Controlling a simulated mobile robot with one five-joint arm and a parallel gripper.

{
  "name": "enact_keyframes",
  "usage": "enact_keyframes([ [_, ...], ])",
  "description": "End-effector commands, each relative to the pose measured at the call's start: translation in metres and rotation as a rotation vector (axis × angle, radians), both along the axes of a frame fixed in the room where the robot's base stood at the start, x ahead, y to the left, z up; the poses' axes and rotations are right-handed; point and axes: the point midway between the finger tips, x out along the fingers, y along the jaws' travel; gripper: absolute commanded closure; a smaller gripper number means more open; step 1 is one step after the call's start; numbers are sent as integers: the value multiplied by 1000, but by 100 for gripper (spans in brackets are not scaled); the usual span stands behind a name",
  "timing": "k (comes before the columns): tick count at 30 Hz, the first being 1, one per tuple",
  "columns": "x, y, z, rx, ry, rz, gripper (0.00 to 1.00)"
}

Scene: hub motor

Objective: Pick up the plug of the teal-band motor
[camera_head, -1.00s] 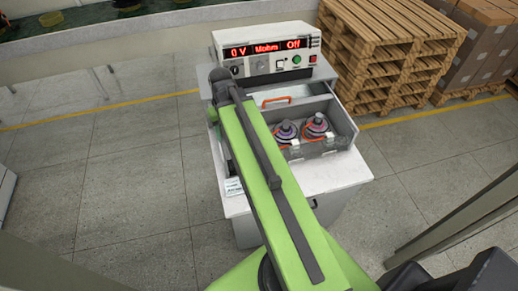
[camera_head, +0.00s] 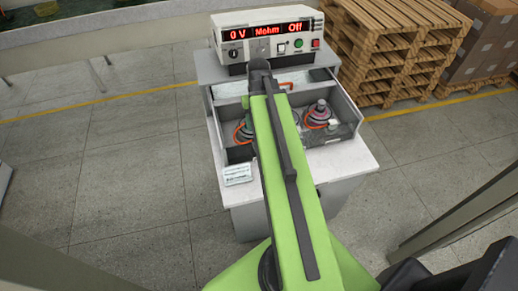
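A motor with a teal-green band (camera_head: 243,132) sits at the left of the open grey tray (camera_head: 345,108) on the test bench. An orange cable loops over its front left. I cannot make out its plug; my arm covers the area to its right. A motor with a pink-purple band (camera_head: 320,113) sits at the right of the tray, with an orange cable and a pale plug (camera_head: 333,123) at its front. Another motor (camera_head: 297,119) between them is mostly hidden by my arm. My green arm reaches over the middle of the tray, and my gripper is hidden behind it.
A tester (camera_head: 268,38) reading "0 V Mohm Off" stands at the back of the bench. A white label card (camera_head: 237,173) lies on the bench's front left. Wooden pallets (camera_head: 385,50) stand behind right. The floor left of the bench is clear.

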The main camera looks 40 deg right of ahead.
Motion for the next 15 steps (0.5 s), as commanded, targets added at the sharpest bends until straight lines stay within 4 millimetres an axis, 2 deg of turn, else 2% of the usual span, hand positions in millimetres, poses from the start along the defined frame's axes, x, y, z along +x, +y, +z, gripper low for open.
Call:
enact_keyframes([
  [1,0,0,-21,0,0,0,44],
  [3,0,0,-29,0,0,0,44],
  [10,0,0,-31,0,0,0,44],
  [15,0,-1,-54,0,0,0,44],
])
